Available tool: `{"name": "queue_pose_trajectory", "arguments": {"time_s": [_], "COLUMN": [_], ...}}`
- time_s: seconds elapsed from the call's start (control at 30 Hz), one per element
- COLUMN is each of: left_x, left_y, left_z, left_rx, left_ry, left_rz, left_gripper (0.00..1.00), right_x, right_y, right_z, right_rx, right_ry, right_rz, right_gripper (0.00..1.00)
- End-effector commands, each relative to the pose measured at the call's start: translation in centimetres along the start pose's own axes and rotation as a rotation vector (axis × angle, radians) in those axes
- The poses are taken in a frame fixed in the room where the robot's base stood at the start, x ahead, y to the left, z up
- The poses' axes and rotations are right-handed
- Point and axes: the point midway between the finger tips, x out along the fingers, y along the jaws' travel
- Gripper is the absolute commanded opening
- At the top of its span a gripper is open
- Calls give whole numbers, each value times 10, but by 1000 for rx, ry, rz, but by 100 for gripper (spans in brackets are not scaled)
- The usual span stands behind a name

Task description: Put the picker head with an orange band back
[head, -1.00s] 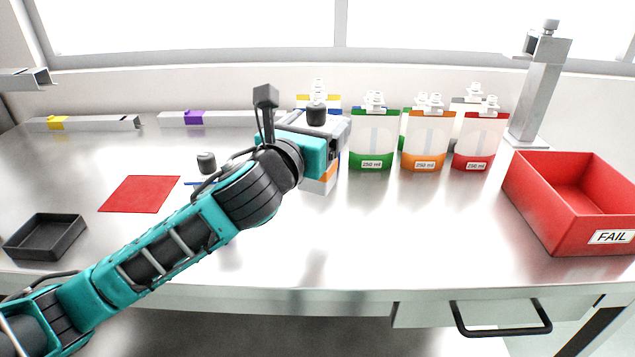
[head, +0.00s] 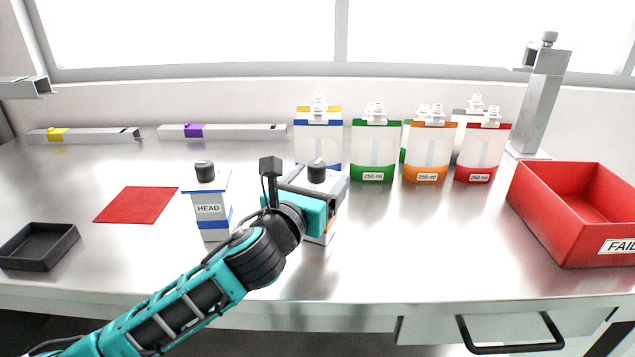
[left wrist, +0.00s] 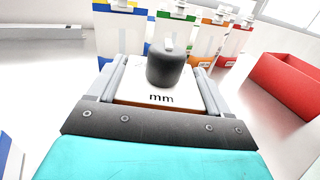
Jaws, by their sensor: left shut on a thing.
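My left gripper (head: 318,186) is shut on a white block-shaped picker head with a black knob (head: 317,171) on top. A bit of orange band (head: 331,226) shows below the fingers; the rest of the block is mostly hidden by the gripper. In the left wrist view the held head (left wrist: 150,97) sits between the two fingers, with "mm" printed on its top. A second picker head (head: 209,209), marked HEAD, with a blue band and black knob, stands upright on the bench left of the gripper. My right gripper is not in view.
Several pouches with coloured bands, such as the green one (head: 375,153), stand behind the gripper. A red FAIL bin (head: 562,238) is at right, a red mat (head: 136,205) and a black tray (head: 20,262) at left. Metal rails (head: 240,133) lie at the back. The front middle of the bench is clear.

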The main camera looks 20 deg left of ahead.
Motion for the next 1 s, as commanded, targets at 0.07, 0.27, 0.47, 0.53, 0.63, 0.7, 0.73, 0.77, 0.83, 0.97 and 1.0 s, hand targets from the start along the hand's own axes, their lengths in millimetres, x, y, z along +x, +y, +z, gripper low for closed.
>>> {"name": "queue_pose_trajectory", "arguments": {"time_s": [0.07, 0.27, 0.47, 0.53, 0.63, 0.7, 0.73, 0.77, 0.83, 0.97, 1.0], "left_x": [0, 0, 0, 0, -6, -16, -21, -27, -42, -70, -78], "left_y": [0, 0, 0, 0, 0, 0, 0, 0, 0, 0, 0], "left_z": [-2, -2, -2, 0, 1, 0, 0, 0, 0, 0, 0], "left_rx": [1, 1, 1, 0, 1, 2, 2, 2, 2, 3, 2], "left_ry": [1, 2, 1, 1, 2, 2, 3, 3, 4, 4, 5], "left_rz": [0, 0, 0, 0, -1, -2, -1, -2, -3, -2, -2], "left_gripper": [80, 100, 100, 100, 100, 100, 100, 100, 100, 100, 100], "right_x": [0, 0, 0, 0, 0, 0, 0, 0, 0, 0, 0], "right_y": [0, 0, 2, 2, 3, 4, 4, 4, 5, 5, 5], "right_z": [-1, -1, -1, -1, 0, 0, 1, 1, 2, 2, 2], "right_rx": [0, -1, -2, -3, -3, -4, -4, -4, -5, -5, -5], "right_ry": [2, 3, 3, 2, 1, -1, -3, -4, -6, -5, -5], "right_rz": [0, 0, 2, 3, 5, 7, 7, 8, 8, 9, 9], "right_gripper": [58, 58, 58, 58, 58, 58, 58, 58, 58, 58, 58]}}
